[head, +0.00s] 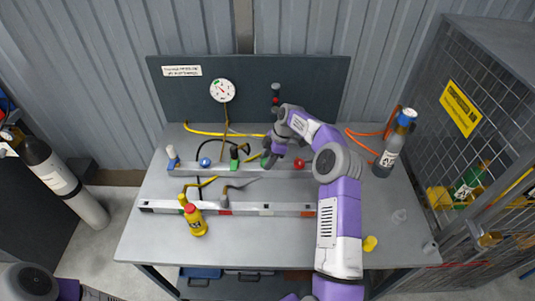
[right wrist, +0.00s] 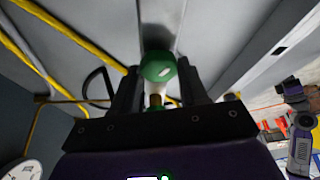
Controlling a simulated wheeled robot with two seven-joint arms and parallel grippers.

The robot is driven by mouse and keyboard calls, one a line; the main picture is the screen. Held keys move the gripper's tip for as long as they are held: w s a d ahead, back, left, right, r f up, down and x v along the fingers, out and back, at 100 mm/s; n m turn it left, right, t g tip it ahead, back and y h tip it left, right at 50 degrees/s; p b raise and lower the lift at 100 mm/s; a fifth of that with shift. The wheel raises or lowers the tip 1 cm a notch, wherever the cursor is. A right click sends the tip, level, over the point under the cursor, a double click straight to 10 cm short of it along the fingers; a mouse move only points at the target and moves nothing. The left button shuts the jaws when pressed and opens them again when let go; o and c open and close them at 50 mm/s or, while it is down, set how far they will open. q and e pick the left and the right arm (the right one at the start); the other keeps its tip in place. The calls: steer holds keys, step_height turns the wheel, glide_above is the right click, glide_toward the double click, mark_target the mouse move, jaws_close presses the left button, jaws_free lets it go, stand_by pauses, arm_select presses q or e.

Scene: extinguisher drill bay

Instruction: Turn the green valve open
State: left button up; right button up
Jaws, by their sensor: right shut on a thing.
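The green valve shows in the right wrist view as a round green knob (right wrist: 158,68) on a pale stem, with more green beside it. In the head view a little green (head: 264,161) shows at the grey rail, mostly hidden by my right gripper. My right gripper (head: 271,161) reaches down onto the rail from the right. In the right wrist view its two dark fingers (right wrist: 158,88) stand on either side of the knob, shut on it. How far the valve is turned cannot be told. My left gripper is not in view; only part of that arm shows at lower left.
Yellow hoses run behind. The front table top (head: 255,245) is mostly clear.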

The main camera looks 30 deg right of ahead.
steer(key=n+g+p, duration=0.1)
steer(key=n+p, duration=0.1)
steer(key=n, duration=0.1)
steer(key=shift+w+n, duration=0.1)
steer(key=shift+n, duration=0.2)
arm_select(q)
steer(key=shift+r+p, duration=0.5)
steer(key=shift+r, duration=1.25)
arm_select(e)
steer(key=shift+n+g, duration=0.7)
steer(key=shift+n, duration=0.5)
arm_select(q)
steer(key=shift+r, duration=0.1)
arm_select(e)
steer(key=shift+n, duration=0.3)
steer(key=o, duration=1.1)
steer(key=shift+c, duration=0.2)
